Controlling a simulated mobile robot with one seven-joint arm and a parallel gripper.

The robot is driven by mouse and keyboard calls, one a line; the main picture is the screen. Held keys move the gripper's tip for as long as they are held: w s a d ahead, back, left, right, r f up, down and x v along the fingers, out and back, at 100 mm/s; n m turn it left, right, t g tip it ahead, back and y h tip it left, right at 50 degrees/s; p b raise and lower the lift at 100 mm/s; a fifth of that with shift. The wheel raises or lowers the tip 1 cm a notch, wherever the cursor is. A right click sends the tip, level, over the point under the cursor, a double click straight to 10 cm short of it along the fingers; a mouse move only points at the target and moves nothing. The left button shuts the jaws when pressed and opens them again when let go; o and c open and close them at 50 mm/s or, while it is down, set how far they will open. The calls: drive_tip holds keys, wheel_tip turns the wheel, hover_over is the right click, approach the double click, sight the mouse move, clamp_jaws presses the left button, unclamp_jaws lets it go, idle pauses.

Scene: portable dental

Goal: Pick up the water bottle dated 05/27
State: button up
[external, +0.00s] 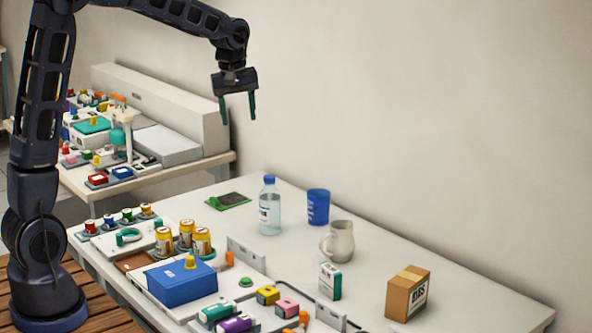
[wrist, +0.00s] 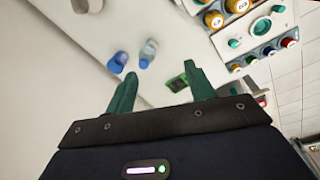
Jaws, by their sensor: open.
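A clear water bottle (external: 269,208) with a blue cap and a white label stands upright on the white table. The label is too small to read a date. It also shows in the wrist view (wrist: 148,52), beyond my fingertips. My gripper (external: 238,108) is raised well above the table, up and to the left of the bottle in the external view. Its two green fingers are apart with nothing between them. The wrist view shows the spread fingers of my gripper (wrist: 161,73) too.
A blue cup (external: 318,207) and a beige pitcher (external: 339,242) stand right of the bottle. A green board (external: 228,201) lies left of it. Several amber jars (external: 186,234), a blue box (external: 182,283) and a brown carton (external: 407,293) are also on the table (external: 480,293).

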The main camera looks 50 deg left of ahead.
drive_tip(key=w+a+f+n+g, duration=0.1)
drive_tip(key=w+a+f+n, duration=0.3)
drive_tip(key=w+f, duration=0.75)
hover_over(269, 176)
drive_tip(key=shift+n, duration=0.3)
drive_tip(key=f, duration=0.5)
drive_tip(key=shift+s+d+f, duration=0.1)
drive_tip(key=shift+s+d, duration=0.05)
drive_tip(key=shift+s, duration=0.05)
drive_tip(key=shift+w+f, duration=0.15)
drive_tip(key=shift+f, duration=1.25)
drive_tip(key=shift+w+f, duration=0.1)
drive_tip(key=shift+f, duration=1.3)
clamp_jaws()
